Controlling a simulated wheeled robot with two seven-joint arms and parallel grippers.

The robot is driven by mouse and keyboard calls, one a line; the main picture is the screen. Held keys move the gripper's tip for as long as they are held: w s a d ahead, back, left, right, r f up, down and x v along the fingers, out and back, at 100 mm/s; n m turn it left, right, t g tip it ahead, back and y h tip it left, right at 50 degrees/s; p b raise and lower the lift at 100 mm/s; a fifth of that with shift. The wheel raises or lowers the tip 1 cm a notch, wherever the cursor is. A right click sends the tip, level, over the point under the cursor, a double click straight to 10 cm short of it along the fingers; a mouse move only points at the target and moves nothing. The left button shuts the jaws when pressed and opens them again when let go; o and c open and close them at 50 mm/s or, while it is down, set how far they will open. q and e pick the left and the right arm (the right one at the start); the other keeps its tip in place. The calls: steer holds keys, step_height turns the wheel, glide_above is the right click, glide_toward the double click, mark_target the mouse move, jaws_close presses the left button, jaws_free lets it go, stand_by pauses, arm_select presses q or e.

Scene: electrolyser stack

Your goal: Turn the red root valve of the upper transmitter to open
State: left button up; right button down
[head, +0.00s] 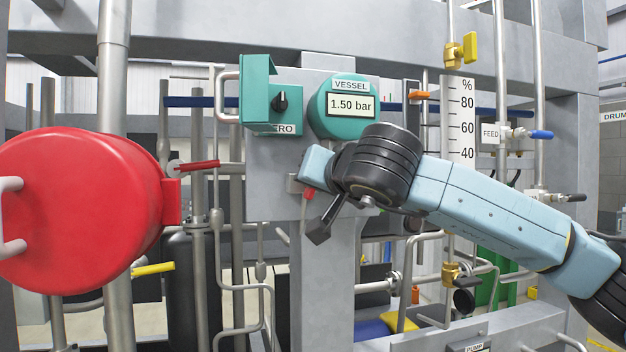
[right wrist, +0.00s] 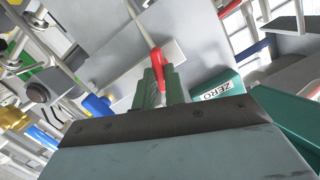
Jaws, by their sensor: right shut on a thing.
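The vessel transmitter (head: 347,106) is a round teal housing reading 1.50 bar on a grey panel. Below and left of it, a small red valve handle (head: 309,193) shows at the edge of my right gripper (head: 305,186). In the right wrist view the red handle (right wrist: 157,59) sits between the green fingers of my right gripper (right wrist: 161,83), which are shut on it. The valve body is mostly hidden behind my wrist in the head view. Another red lever (head: 198,165) points right, roughly level, on pipework to the left. My left gripper is not in view.
A teal box with a black knob (head: 281,102), marked ZERO, stands just above the gripper. A large red vessel (head: 75,210) fills the left. A level scale (head: 458,125), yellow valve (head: 471,47) and blue handle (head: 541,134) stand at right. Pipes run close below.

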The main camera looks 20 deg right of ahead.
steer(key=n+p, duration=0.1)
steer(key=n, duration=0.2)
steer(key=shift+a+r+n+h, duration=0.1)
steer(key=shift+n+h, duration=0.2)
steer(key=shift+h, duration=0.1)
steer(key=c, duration=1.3)
jaws_free()
steer(key=shift+s, duration=0.15)
steer(key=s+b, duration=0.4)
steer(key=s, duration=0.2)
steer(key=shift+s, duration=0.4)
